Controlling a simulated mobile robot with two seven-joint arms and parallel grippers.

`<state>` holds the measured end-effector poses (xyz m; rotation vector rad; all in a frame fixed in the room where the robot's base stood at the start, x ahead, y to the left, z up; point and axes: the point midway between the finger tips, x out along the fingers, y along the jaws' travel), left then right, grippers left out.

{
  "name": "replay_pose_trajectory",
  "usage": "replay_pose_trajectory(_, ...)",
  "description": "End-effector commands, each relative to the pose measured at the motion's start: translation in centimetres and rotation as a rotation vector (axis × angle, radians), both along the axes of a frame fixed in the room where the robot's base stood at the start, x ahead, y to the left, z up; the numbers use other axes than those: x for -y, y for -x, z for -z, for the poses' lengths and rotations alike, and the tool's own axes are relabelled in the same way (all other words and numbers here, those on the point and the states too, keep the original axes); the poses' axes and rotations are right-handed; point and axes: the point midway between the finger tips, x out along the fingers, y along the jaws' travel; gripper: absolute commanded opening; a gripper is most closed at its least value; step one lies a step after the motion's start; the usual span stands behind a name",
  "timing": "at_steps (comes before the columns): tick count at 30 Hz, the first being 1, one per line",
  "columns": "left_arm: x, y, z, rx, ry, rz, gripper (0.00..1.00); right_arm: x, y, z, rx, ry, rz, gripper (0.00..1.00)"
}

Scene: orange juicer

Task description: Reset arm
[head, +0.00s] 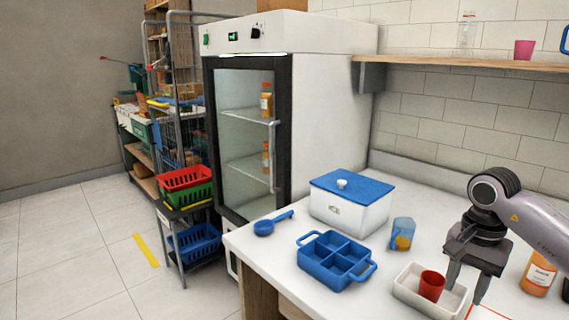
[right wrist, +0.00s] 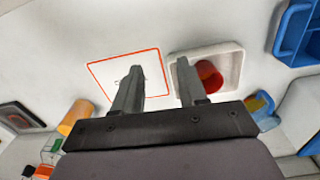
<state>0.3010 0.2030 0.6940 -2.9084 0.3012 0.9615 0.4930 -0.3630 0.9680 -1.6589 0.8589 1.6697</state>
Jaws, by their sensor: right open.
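My right gripper (head: 466,290) comes in from the right above the white counter, fingers pointing down. It is open and nothing is between its fingers. In the right wrist view the gripper (right wrist: 159,68) has one fingertip over the orange-outlined square (right wrist: 124,54) and the other over the near edge of the white tray (right wrist: 232,56). A red cup (head: 431,285) stands in the white tray (head: 408,293), left of the fingers and apart from them; it also shows in the right wrist view (right wrist: 210,76). My left gripper is not in view.
An orange bottle (head: 539,275) is right. A wall shelf (head: 470,65) is above; a glass-door cabinet (head: 325,110) stands behind.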

Motion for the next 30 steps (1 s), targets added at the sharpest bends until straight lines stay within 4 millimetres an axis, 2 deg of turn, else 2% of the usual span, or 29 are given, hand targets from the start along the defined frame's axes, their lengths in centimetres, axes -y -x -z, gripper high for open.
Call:
replay_pose_trajectory(2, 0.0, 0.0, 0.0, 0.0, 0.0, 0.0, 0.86, 0.0, 0.0, 0.0, 0.0, 0.0, 0.0, 0.42)
replay_pose_trajectory(3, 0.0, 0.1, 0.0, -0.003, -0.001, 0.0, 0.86, -2.6, 0.1, 1.8, -0.005, -0.087, 0.001, 0.42)
replay_pose_trajectory(6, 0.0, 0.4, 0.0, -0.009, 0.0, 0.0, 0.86, -7.5, 0.6, 4.1, -0.014, -0.274, 0.043, 0.42)
replay_pose_trajectory(10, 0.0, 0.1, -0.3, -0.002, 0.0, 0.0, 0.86, -14.3, 2.1, 6.2, -0.072, -0.547, 0.145, 0.42)
replay_pose_trajectory(12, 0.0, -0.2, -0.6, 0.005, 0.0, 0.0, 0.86, -18.0, 3.2, 6.7, -0.13, -0.713, 0.232, 0.42)
replay_pose_trajectory(15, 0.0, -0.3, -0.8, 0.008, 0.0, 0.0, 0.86, -22.8, 4.7, 6.4, -0.251, -0.961, 0.399, 0.42)
replay_pose_trajectory(18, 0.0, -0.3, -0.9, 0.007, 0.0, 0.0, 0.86, -26.3, 5.8, 5.2, -0.41, -1.195, 0.609, 0.42)
replay_pose_trajectory(21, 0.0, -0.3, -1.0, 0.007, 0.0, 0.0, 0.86, -28.4, 6.3, 3.8, -0.607, -1.403, 0.85, 0.42)
replay_pose_trajectory(24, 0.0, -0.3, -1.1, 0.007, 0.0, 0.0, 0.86, -28.8, 6.1, 2.9, -0.833, -1.58, 1.123, 0.42)
replay_pose_trajectory(27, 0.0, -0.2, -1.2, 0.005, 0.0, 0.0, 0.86, -28.0, 5.5, 2.8, -1.088, -1.719, 1.419, 0.42)
replay_pose_trajectory(30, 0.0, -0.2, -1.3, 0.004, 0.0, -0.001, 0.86, -26.2, 5.0, 4.2, -1.365, -1.815, 1.737, 0.42)
